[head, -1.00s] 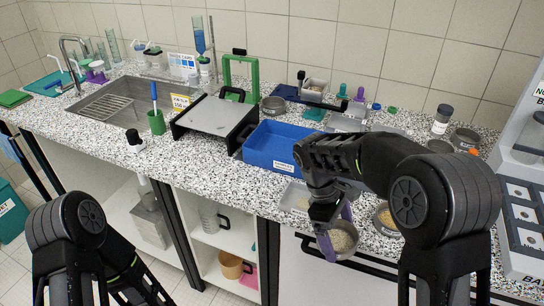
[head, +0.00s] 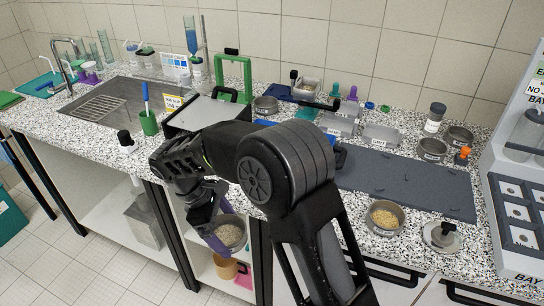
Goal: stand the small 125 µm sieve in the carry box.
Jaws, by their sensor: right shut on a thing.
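My right gripper (head: 218,226) is shut on a small round metal sieve (head: 232,236) with pale grains in it. It holds the sieve low in front of the bench's front edge, over the open shelf in the picture. The sieve's label cannot be read. The blue box (head: 341,156), which I take for the carry box, stands on the bench behind my right arm. Only slivers of it show, so its inside and label are hidden. My left gripper is not in view.
A dark grey mat (head: 408,181) lies right of my arm. A sieve of yellow grains (head: 385,217) and a knobbed metal lid (head: 441,235) stand near the front edge. Other sieves (head: 432,149) and a shaker bottle (head: 435,117) stand behind. A green frame (head: 234,75) stands at the back.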

